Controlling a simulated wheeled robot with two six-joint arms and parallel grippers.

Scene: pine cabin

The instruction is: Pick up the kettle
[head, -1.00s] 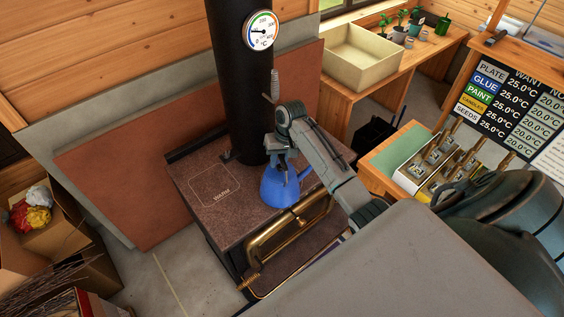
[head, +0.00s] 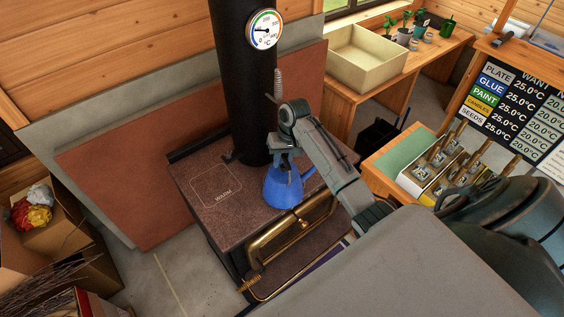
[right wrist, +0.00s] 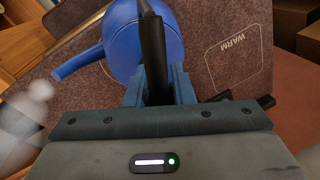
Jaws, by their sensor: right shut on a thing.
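The blue kettle (head: 283,188) is at the stove's dark top (head: 230,225), in front of the black flue pipe. I cannot tell whether its base touches the plate. My right gripper (head: 287,160) reaches it from above and is shut on its black handle. In the right wrist view the handle (right wrist: 153,50) runs between the two fingers (right wrist: 158,84), with the blue body (right wrist: 125,40) beyond and the spout pointing left. My left gripper is not in view.
The black flue pipe (head: 243,90) with a round gauge (head: 264,30) rises close behind the kettle. A brass rail (head: 290,232) runs along the stove's front. The area marked WARM (head: 217,187) is bare. Cardboard boxes (head: 55,240) stand at the left.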

